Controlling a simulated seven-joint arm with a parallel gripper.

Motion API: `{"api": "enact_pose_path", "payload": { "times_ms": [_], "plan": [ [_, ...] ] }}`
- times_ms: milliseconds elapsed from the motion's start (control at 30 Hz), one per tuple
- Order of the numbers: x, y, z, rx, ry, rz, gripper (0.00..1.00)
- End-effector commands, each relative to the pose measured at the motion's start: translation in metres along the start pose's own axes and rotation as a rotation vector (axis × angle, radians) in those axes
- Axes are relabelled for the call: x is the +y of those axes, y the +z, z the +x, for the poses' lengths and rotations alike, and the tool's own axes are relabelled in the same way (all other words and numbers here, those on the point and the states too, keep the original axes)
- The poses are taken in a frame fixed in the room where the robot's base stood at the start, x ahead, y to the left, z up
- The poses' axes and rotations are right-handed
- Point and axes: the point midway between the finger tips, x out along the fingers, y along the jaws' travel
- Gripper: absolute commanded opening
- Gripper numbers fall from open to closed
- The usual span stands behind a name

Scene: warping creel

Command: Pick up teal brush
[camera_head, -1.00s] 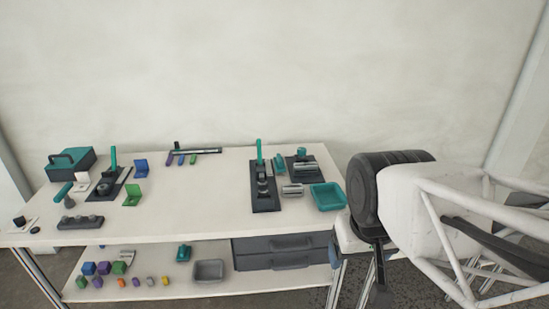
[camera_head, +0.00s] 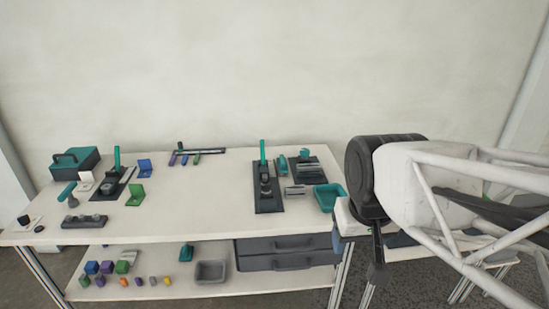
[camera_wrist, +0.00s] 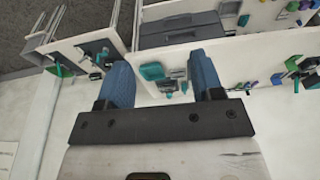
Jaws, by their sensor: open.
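A small teal, rounded, elongated object (camera_head: 282,162) lies on the right part of the tabletop and looks like the teal brush, though it is too small to be sure. It lies beside a dark plate (camera_head: 316,178) that carries teal and grey parts. My gripper (camera_wrist: 163,72) is open, with its two blue fingers spread and nothing between them. It is right of the table in the head view, mostly hidden by my arm, and apart from the brush. In the wrist view a teal tray (camera_wrist: 152,71) and small teal parts show beyond the fingers.
The teal tray (camera_head: 328,197) is at the table's right end. A dark stand with a teal lever (camera_head: 263,155) is left of the brush. The white tabletop (camera_head: 205,200) is clear in the middle. A lower shelf holds blocks, a grey bin (camera_head: 211,271) and drawers (camera_head: 287,252).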

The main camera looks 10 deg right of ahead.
Motion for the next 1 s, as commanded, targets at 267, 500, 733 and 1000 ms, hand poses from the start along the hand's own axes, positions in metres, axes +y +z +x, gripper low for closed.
{"api": "enact_pose_path", "payload": {
  "times_ms": [267, 500, 733, 1000],
  "plan": [
    [-0.002, -0.059, -0.008, -0.017, -0.001, -0.001, 0.61],
    [-0.004, -0.115, -0.011, -0.032, -0.002, -0.003, 0.61],
    [-0.006, -0.168, -0.008, -0.046, -0.002, -0.004, 0.61],
    [-0.008, -0.23, 0.003, -0.064, -0.003, -0.006, 0.61]
  ]
}}
